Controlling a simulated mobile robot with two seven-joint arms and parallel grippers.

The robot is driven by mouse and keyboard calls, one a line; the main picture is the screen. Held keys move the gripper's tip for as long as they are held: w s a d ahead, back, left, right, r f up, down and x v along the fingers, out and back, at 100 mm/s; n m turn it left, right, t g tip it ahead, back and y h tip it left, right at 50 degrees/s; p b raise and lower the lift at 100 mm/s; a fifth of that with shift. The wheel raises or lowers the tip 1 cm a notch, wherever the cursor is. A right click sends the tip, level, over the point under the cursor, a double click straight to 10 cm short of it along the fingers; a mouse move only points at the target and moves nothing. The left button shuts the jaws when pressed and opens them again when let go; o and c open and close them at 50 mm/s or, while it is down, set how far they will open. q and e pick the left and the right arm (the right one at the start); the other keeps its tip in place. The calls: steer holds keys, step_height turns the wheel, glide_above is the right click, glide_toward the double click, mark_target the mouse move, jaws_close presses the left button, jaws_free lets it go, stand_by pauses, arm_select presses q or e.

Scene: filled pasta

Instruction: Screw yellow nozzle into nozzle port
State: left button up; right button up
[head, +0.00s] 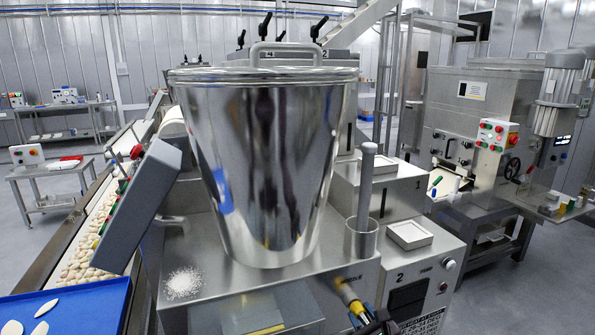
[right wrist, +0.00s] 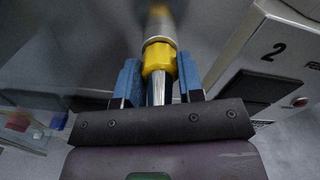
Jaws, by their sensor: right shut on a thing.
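The port is mostly hidden, so I cannot tell how far the nozzle is in. My left gripper is not in view.
The steel hopper (head: 265,160) stands above the port area. A grey control box (head: 140,205) and a conveyor with pasta pieces (head: 88,250) are at left. A blue tray (head: 85,305) is at lower left. The cabinet marked 2 (head: 425,262) stands close at right.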

steer(key=m+p, duration=0.3)
steer(key=m, duration=0.5)
steer(key=shift+r+p, duration=0.15)
steer(key=shift+p, duration=0.15)
steer(key=shift+m, duration=0.4)
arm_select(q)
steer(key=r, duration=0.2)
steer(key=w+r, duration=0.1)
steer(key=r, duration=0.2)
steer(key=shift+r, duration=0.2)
arm_select(e)
steer(key=shift+f, duration=0.25)
steer(key=shift+r+m+p, duration=0.1)
steer(key=shift+m+p, duration=0.3)
steer(key=shift+m, duration=0.1)
steer(key=m+p, duration=0.3)
steer(key=m, duration=0.1)
steer(key=shift+r, duration=0.1)
steer(key=shift+f+m, duration=0.2)
steer(key=shift+m, duration=1)
steer(key=m, duration=0.4)
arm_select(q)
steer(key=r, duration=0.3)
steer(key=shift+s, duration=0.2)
